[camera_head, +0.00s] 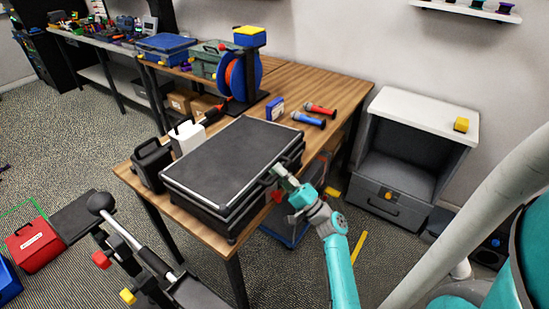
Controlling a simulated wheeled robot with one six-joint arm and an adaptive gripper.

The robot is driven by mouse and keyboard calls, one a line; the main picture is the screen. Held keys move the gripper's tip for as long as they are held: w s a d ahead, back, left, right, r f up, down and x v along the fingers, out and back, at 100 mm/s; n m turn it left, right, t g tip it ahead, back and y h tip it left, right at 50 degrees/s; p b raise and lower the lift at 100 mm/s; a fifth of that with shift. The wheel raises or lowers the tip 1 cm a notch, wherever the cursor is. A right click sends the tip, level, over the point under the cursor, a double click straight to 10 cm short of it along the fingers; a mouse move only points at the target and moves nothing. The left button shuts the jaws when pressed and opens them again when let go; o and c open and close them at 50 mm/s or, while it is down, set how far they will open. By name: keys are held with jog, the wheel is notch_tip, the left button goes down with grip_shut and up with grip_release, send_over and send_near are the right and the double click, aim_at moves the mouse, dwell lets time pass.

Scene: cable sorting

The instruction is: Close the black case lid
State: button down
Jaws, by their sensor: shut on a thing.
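The black case (205,212) sits on the wooden table's near end. Its black lid (235,152), edged in silver, lies down over the body, roughly level. I cannot tell whether a thin gap stays between lid and body. My gripper (281,174), at the end of the teal arm, is at the case's right-hand long side, by the lid's edge and a dark handle. It is shut on the lid's edge there, though the fingertips are small and partly hard to make out.
A small black case (151,165) and a white container (187,134) stand left of the case. Behind are a blue cable reel (232,75) and red and blue microphone-like tools (308,119). A grey cabinet (420,108) stands right of the table.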

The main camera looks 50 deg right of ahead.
jog(key=shift+s+f, duration=0.15)
jog(key=shift+f, duration=0.75)
jog(key=shift+s+f, duration=0.15)
jog(key=shift+f, duration=0.75)
jog(key=shift+f, duration=0.15)
jog(key=c, duration=1.4)
grip_release()
jog(key=v, duration=0.7)
jog(key=shift+s, duration=0.25)
jog(key=shift+f, duration=0.1)
